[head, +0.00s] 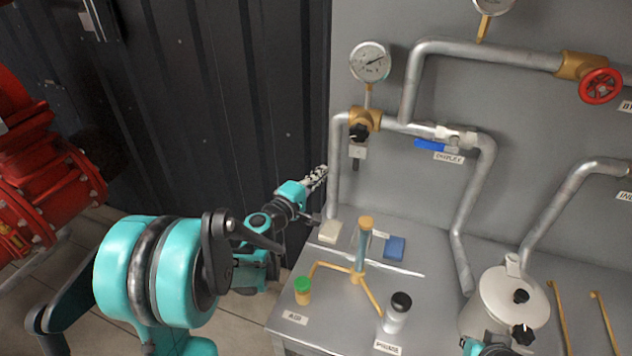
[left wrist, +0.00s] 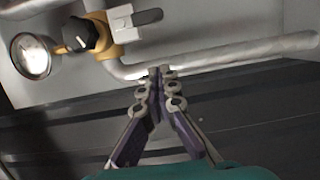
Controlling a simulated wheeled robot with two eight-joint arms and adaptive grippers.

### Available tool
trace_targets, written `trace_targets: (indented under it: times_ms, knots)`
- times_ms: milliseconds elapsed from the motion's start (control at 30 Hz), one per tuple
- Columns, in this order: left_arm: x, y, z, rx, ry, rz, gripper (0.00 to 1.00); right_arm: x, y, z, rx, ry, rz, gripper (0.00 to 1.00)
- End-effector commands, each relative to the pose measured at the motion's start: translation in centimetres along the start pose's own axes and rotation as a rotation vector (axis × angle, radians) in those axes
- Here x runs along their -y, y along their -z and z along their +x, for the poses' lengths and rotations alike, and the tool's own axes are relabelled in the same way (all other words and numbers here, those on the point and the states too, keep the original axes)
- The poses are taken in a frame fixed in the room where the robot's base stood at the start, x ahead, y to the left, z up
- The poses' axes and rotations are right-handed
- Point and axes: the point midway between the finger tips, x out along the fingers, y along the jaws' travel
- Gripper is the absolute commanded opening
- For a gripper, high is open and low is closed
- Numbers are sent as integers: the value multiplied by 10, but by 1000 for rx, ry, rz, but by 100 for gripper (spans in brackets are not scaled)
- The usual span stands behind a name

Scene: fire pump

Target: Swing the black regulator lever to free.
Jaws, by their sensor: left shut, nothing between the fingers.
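The regulator has a brass body (head: 372,119) on the pipe under a round gauge, with a black knob (head: 358,133) on its front. A small pale plate (head: 358,153) hangs below the knob, with a dark lever end (head: 355,166) under it. In the left wrist view the black knob (left wrist: 78,34) and the dark lever (left wrist: 147,16) on the pale plate show at the upper left. My left gripper (head: 321,173) is shut and empty, left of the vertical pipe and below the regulator. Its fingertips (left wrist: 164,74) appear close to the pipe; contact is unclear. My right gripper is not visible.
A blue-handled valve (head: 430,145) sits right of the regulator. Red machinery (head: 45,170) stands at left.

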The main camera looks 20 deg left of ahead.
Motion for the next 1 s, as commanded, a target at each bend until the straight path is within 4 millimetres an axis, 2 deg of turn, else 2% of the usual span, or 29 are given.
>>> trace_targets:
  times_ms: [100, 233, 300, 500, 1000]
  knots:
    - [2, -1, 28, 3, 0, 0, 0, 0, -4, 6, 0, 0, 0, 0]
    - [2, -4, 52, 3, 0, 0, 0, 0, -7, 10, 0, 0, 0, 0]
    - [2, -17, 52, 4, 0, 0, 0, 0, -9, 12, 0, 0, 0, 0]
    - [1, -35, 56, 0, 0, 0, 0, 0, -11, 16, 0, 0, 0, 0]
    - [0, -38, 57, -1, -1, -4, 0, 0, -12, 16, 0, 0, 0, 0]
